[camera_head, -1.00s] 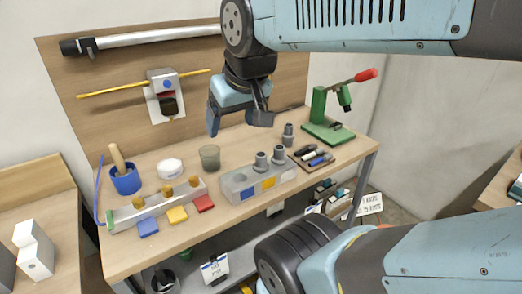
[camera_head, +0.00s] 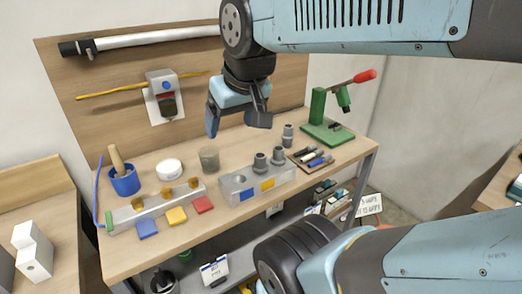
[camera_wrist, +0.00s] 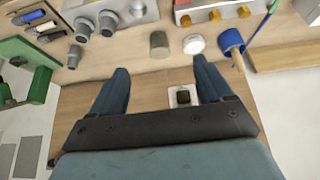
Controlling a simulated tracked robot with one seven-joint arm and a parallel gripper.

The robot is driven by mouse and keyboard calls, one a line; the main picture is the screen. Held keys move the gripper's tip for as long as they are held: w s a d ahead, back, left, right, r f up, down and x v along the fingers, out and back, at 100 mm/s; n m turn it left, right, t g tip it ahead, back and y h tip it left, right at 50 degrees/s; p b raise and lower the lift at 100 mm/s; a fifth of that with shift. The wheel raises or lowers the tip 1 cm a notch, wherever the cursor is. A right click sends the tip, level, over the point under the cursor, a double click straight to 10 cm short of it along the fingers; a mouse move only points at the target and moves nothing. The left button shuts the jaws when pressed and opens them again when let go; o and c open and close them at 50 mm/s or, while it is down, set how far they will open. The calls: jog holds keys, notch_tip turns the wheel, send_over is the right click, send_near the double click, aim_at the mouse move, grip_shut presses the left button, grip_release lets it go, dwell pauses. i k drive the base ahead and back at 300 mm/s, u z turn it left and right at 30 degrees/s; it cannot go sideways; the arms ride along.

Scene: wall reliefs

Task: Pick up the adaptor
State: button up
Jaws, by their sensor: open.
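A grey stepped adaptor (camera_head: 288,136) stands upright on the workbench, right of centre, near the green press; it also shows at the upper left of the wrist view (camera_wrist: 74,57). Two similar grey fittings (camera_head: 260,163) (camera_head: 278,155) stand in a grey block (camera_head: 238,184) in front of it. I cannot tell from looks alone which of the three is meant. My gripper (camera_head: 236,125) is open and empty, above the back of the bench and left of the loose adaptor. In the wrist view the space between its fingers (camera_wrist: 160,66) is clear.
A dark grey cup (camera_head: 209,158), a white round dish (camera_head: 169,169) and a blue pot with pestle (camera_head: 125,182) stand left of the block. A green press (camera_head: 323,122) and a tool tray (camera_head: 312,158) are at right. The wooden back panel (camera_head: 120,117) rises behind.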

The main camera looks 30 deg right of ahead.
aim_at(287, 136)
jog(key=z, duration=0.1)
jog(key=k, duration=0.5)
jog(key=z, duration=0.8)
jog(key=i, duration=0.45)
jog(key=u, duration=0.15)
